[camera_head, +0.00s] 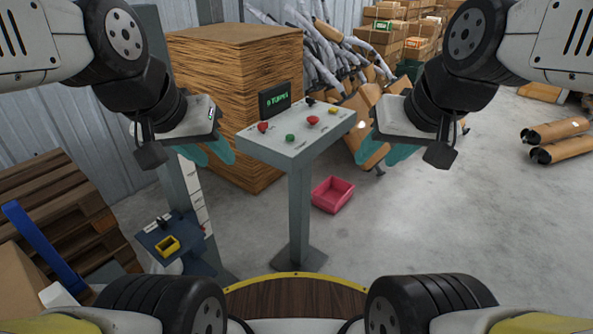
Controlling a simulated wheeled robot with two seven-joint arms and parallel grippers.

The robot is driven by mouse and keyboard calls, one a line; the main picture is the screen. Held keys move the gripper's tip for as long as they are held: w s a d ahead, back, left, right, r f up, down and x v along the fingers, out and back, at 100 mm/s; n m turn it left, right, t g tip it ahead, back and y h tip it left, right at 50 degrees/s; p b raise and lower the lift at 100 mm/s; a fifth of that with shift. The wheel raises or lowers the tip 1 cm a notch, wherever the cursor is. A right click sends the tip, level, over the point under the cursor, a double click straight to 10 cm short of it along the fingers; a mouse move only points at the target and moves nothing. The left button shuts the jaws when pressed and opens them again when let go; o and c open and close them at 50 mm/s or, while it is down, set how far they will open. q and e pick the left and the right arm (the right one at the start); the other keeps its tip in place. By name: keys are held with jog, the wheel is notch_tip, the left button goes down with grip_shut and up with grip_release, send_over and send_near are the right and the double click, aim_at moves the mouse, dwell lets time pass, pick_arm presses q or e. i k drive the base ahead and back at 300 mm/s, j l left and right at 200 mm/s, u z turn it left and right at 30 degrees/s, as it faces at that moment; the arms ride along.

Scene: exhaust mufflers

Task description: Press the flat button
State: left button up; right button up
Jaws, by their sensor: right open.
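A grey console (262,143) on a post stands in front of me, with several buttons on its sloped top. A green button (290,138) sits low near the front edge and looks flat. A small yellow button (333,110) near the right end also looks low. Two red buttons, one at the left (263,127) and one near the middle (313,120), stand up more. My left gripper (207,152) is open and empty, just left of the console. My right gripper (381,147) is open and empty, just right of it. Neither touches a button.
A small display (275,98) with green text stands at the console's back edge, near a black knob (310,101). A large wooden block (235,60) is behind. A red bin (332,194) is on the floor.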

aim_at(290, 138)
jog(key=u, duration=0.45)
jog(key=i+l+u, duration=0.1)
jog(key=l+u, duration=0.9)
jog(key=l, duration=1.2)
jog(key=l+u, duration=0.15)
jog(key=l, duration=0.5)
jog(key=k+l+u, duration=0.1)
jog(key=l, duration=0.55)
jog(key=k+l, duration=0.1)
jog(key=l, duration=0.5)
jog(key=i+u, duration=0.15)
jog(key=i, duration=0.15)
